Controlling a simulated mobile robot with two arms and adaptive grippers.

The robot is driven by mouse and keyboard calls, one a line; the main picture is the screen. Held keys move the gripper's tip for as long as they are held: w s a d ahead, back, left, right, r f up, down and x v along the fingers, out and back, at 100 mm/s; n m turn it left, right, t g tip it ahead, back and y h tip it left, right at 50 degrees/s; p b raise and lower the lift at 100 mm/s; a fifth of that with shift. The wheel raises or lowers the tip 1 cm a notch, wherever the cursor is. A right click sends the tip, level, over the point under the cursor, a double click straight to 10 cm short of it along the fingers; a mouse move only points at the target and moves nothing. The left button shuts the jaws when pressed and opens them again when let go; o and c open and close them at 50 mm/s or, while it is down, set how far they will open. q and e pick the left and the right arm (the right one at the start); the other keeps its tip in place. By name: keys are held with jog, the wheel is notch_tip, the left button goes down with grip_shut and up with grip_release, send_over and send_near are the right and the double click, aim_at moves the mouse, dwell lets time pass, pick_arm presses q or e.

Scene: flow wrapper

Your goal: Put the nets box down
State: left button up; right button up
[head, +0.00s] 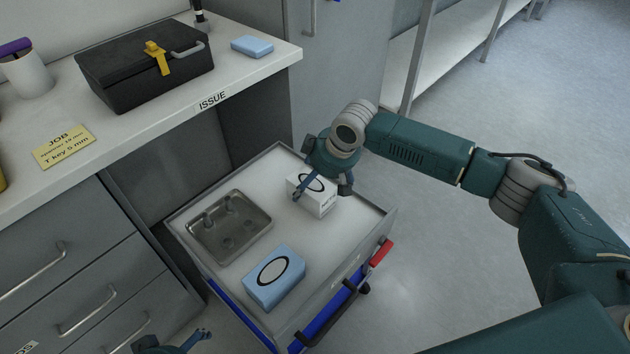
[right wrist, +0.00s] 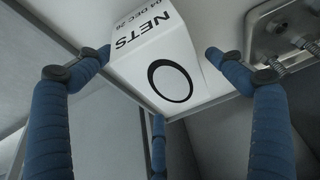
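The nets box (head: 322,204) is white with a black oval, and appears to stand upright on the white top of the cart (head: 226,271), near its far right corner. In the right wrist view the box (right wrist: 160,62) shows the word NETS and a date. My right gripper (head: 323,192) is above and around the box, its fingers spread. In the right wrist view the gripper (right wrist: 160,55) has a finger close to the box's left side, contact unclear, and a gap at the right finger. My left gripper (head: 178,343) is at the bottom edge, partly cut off.
A blue box with an oval (head: 273,278) and a metal tray (head: 230,229) share the cart top. A counter holds a black toolbox (head: 146,72), a blue block (head: 252,46) and a yellow job card (head: 64,147). Floor right of the cart is clear.

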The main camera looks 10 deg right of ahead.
jog(key=shift+r, duration=0.1)
jog(key=shift+s+r, duration=0.1)
jog(key=shift+r, duration=0.25)
pick_arm(q)
notch_tip(320, 180, down, 10)
jog(key=p, duration=0.3)
jog(key=shift+w+d+f+g, duration=0.15)
jog(key=shift+f+g, duration=0.1)
jog(key=shift+g, duration=0.05)
pick_arm(e)
jog(key=v, duration=1.1)
jog(key=shift+s+d, duration=0.1)
jog(key=shift+d, duration=0.05)
